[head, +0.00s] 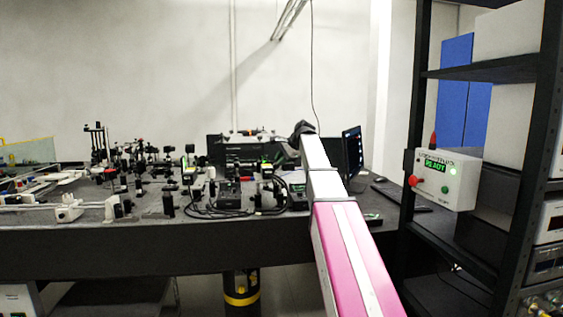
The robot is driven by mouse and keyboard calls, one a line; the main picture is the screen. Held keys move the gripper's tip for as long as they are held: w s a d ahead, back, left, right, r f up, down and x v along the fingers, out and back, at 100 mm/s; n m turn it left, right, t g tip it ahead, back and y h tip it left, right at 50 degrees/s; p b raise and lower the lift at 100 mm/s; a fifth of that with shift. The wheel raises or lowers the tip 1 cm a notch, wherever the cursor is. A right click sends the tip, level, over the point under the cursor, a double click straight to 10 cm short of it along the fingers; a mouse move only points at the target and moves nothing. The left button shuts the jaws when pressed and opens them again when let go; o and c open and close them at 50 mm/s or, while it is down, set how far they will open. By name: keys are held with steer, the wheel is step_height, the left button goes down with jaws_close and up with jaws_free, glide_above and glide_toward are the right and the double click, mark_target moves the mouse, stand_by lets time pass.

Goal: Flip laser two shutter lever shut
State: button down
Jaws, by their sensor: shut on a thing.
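My pink and white arm reaches from the lower right over the optical bench (150,240). My gripper (298,134) is the small dark end of the arm, above the bench's right part, left of a dark monitor (353,150). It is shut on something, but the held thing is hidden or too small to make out. Crowded optics with black boxes and green-lit labels (266,166) stand left of and below the gripper. I cannot tell which is laser two, and I cannot make out its shutter lever or the lever's position.
A black rack (520,150) stands at the right, with a white control box (445,178) bearing a red button and a green light. Black cables (215,210) loop on the bench near its middle. Mounted optics crowd the bench's left half. A keyboard (400,197) lies at the right.

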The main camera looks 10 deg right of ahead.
steer(key=h, duration=0.1)
steer(key=a+r+h, duration=0.1)
steer(key=h, duration=0.1)
steer(key=a+n+h, duration=0.1)
steer(key=shift+s+a+r+h, duration=0.1)
steer(key=shift+a+r+h, duration=0.15)
steer(key=shift+r+h, duration=0.15)
steer(key=h, duration=0.1)
steer(key=a+n+h, duration=0.1)
steer(key=h, duration=0.1)
steer(key=shift+a+r, duration=0.2)
steer(key=shift+a, duration=0.1)
steer(key=shift+a+n+h, duration=0.3)
steer(key=shift+a+h, duration=0.3)
steer(key=shift+h, duration=0.7)
steer(key=c, duration=1.1)
jaws_free()
steer(key=shift+r, duration=0.1)
steer(key=shift+r, duration=0.1)
steer(key=v, duration=1)
steer(key=shift+a+r, duration=0.25)
